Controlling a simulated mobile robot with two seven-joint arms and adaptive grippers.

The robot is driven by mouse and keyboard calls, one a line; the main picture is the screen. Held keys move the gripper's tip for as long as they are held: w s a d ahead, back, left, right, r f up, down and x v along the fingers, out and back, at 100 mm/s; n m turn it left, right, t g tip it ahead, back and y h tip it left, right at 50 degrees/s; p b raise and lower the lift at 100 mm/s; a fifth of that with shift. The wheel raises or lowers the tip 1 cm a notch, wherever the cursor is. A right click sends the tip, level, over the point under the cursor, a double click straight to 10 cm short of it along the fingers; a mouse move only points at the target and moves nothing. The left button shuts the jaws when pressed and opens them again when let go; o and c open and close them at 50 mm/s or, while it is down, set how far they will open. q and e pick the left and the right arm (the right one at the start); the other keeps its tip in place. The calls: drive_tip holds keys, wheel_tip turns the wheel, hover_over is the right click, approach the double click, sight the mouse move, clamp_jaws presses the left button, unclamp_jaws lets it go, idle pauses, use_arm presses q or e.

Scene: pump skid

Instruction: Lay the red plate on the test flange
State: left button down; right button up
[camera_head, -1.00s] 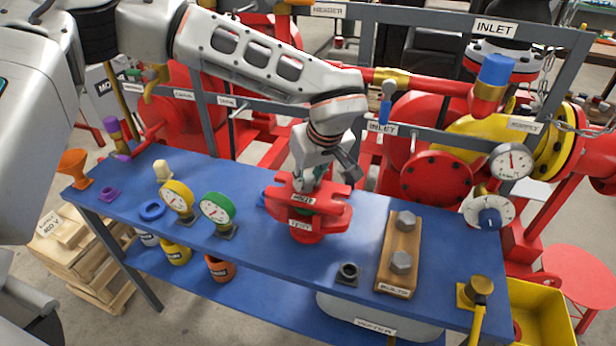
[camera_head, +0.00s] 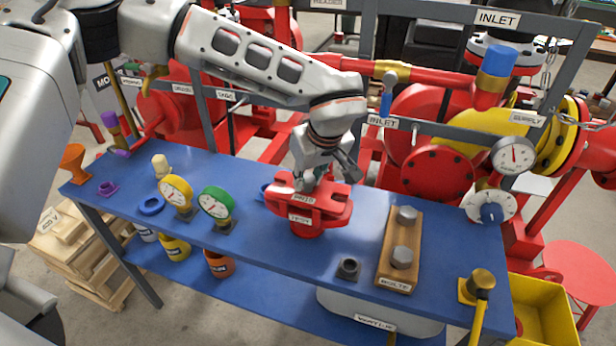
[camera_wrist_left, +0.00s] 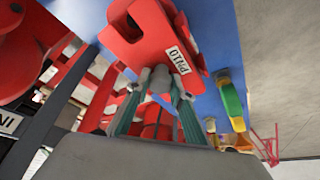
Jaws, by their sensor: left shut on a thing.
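The red plate (camera_head: 336,204), slotted and with a white label, is at the middle of the blue bench, level or nearly so. The red test flange (camera_head: 306,229), labelled TEST, is directly under it. They look touching or almost touching; I cannot tell if a thin gap is left. My left gripper (camera_head: 309,182) comes down from above and is shut on the plate at its top. The left wrist view shows the plate (camera_wrist_left: 150,42) with the fingertips (camera_wrist_left: 160,84) closed at its near edge. The flange is mostly hidden beneath the plate. My right gripper is not in view.
Left of the flange stand a green gauge (camera_head: 215,203) and a yellow gauge (camera_head: 175,191). To the right lie a wooden bolt board (camera_head: 386,268) and a small dark fitting (camera_head: 348,268). Red pipework and a grey frame (camera_head: 440,138) stand behind the bench.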

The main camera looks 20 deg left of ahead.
use_arm(q)
drive_tip(key=c, duration=1.7)
unclamp_jaws()
